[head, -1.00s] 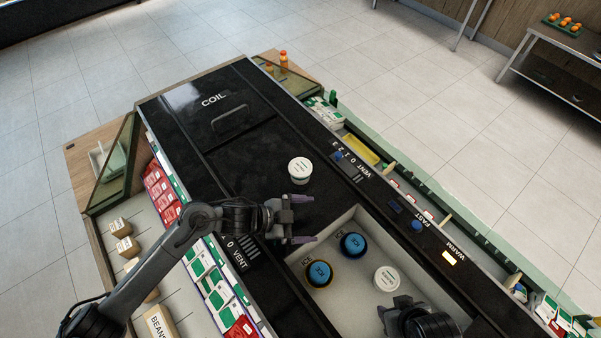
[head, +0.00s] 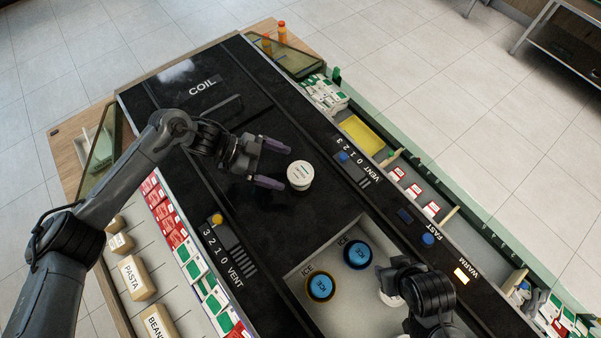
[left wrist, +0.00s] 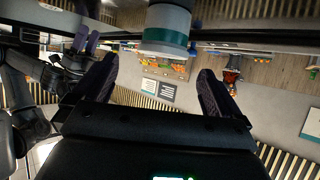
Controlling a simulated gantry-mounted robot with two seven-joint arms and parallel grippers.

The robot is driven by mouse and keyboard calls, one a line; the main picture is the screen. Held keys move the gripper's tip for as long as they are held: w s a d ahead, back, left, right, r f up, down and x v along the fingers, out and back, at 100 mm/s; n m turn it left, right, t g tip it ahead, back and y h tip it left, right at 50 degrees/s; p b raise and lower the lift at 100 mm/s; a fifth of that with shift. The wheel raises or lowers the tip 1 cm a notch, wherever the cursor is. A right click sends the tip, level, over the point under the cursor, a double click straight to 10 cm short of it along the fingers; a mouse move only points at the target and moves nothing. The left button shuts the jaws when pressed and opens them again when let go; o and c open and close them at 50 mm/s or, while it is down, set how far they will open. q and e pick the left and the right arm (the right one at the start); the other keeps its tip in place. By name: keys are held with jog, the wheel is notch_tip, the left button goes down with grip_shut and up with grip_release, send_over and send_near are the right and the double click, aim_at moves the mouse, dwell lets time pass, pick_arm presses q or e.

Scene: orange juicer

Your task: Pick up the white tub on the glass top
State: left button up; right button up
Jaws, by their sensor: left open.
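The white tub (head: 300,175) stands upright on the black glass top (head: 330,207), clear of the ice bin. My left gripper (head: 284,166) is open, just left of the tub, with its two purple-grey fingers pointing at it. The tub does not appear to be between the fingers. In the left wrist view the tub (left wrist: 167,25) shows a teal band and sits ahead of the open fingers, near the top centre. My right gripper (head: 392,277) is over the ice bin; its fingers are too unclear to judge.
The ice bin (head: 297,270) holds two blue-lidded ICE tubs (head: 357,254) and another white tub (head: 389,299), mostly hidden by my right gripper. Vent controls (head: 352,165) flank the glass top. A yellow tray (head: 361,135) and food packs line the right side.

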aim_at(297, 172)
pick_arm(q)
jog(key=shift+x, duration=1.15)
jog(key=shift+d+f+b, duration=0.4)
jog(key=shift+d+b, duration=0.05)
jog(key=shift+b+x, duration=0.5)
jog(key=shift+x, duration=1.4)
jog(key=shift+w, duration=0.1)
jog(key=shift+c, duration=0.3)
jog(key=c, duration=0.9)
jog(key=shift+c, duration=0.5)
